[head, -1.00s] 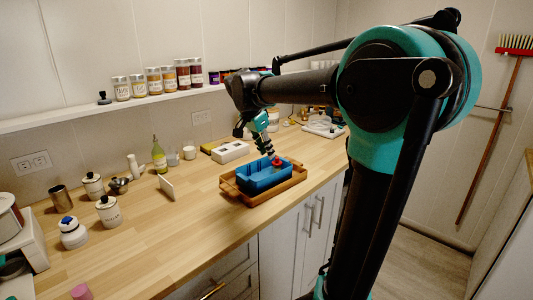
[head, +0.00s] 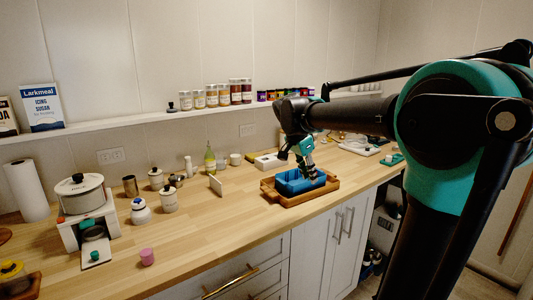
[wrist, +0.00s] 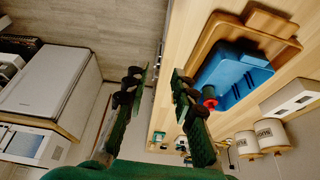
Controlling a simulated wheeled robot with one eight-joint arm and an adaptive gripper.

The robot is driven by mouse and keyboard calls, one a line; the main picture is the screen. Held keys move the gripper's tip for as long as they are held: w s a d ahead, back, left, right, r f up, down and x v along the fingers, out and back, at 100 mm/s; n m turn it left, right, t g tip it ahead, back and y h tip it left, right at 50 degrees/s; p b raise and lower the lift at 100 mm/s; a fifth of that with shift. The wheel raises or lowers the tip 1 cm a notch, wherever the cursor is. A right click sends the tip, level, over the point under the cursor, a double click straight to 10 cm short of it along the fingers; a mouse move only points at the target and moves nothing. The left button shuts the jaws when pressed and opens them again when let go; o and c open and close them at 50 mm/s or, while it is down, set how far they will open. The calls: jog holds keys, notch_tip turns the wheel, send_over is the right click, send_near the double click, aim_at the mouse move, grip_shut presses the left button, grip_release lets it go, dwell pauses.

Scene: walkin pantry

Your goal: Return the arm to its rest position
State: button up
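My arm stretches across the head view from the right, over the counter. My gripper (head: 310,172) hangs above the blue bin (head: 288,185), which sits in a wooden tray (head: 272,198). In the wrist view, the two fingers of my gripper (wrist: 156,76) stand apart with nothing between them. The blue bin (wrist: 230,68) and the wooden tray (wrist: 200,45) lie to the right of the fingers. A small red thing (wrist: 209,92) shows at the bin, beside the right finger, partly hidden.
The wooden counter (head: 235,215) holds a pink cup (head: 147,257), white canisters (head: 169,201), a green bottle (head: 210,160) and a white appliance with a pot (head: 80,190). A shelf (head: 150,120) with spice jars runs along the wall. Cabinets (head: 315,235) stand below the counter.

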jog(key=s+d+f+n+y, duration=0.2)
jog(key=s+f+n, duration=0.3)
jog(key=s+f, duration=0.6)
jog(key=s+d+f+n+t+y, duration=0.1)
jog(key=s+d+f+n, duration=0.2)
jog(key=s+f+n, duration=0.3)
jog(key=s+f, duration=0.5)
jog(key=f, duration=0.2)
jog(key=shift+f+t+y, duration=0.2)
jog(key=shift+t+y, duration=0.1)
jog(key=shift+y, duration=0.1)
